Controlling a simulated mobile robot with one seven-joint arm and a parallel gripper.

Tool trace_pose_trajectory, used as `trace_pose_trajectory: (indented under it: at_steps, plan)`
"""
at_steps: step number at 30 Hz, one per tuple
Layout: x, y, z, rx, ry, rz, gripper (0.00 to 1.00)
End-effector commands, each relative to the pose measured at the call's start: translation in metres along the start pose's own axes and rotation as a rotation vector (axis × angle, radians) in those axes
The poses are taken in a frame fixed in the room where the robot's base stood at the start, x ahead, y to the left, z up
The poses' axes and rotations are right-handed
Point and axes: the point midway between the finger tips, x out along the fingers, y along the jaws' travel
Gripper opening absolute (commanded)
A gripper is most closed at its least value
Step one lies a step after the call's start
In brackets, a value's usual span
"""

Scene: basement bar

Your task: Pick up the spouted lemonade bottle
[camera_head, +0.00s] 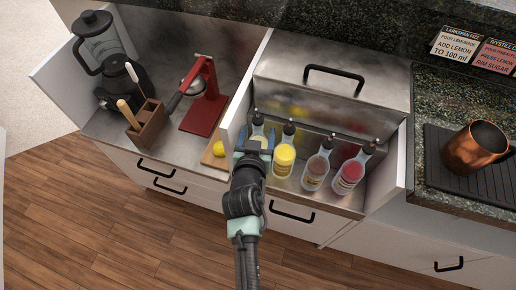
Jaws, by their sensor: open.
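Several spouted bottles stand upright in a row in a metal-lined bay. The leftmost bottle (258,128) has a dark spout and pale yellowish contents, and my arm hides most of its body. Beside it to the right stands a bright yellow bottle (284,158). I cannot read labels, so I cannot tell for certain which is the lemonade. My gripper (256,140) is open at the leftmost bottle, its bluish fingers showing on either side of it. Whether they touch it is hidden.
A brown bottle (316,171) and a red bottle (350,173) stand farther right in the bay. White side panels flank the row. A lemon (219,149) and a red press (205,100) are to the left. A copper mug (475,149) stands on a dark mat at right.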

Motion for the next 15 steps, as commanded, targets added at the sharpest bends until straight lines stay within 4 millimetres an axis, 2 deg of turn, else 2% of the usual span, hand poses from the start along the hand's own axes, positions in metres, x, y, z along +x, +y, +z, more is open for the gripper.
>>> trace_pose_trajectory:
  at_steps: [8,15]
  plan:
    - [0.0023,0.0003,-0.0001,0.000,0.000,0.000,0.69]
    - [0.0021,0.0002,0.0000,0.000,0.000,0.000,0.26]
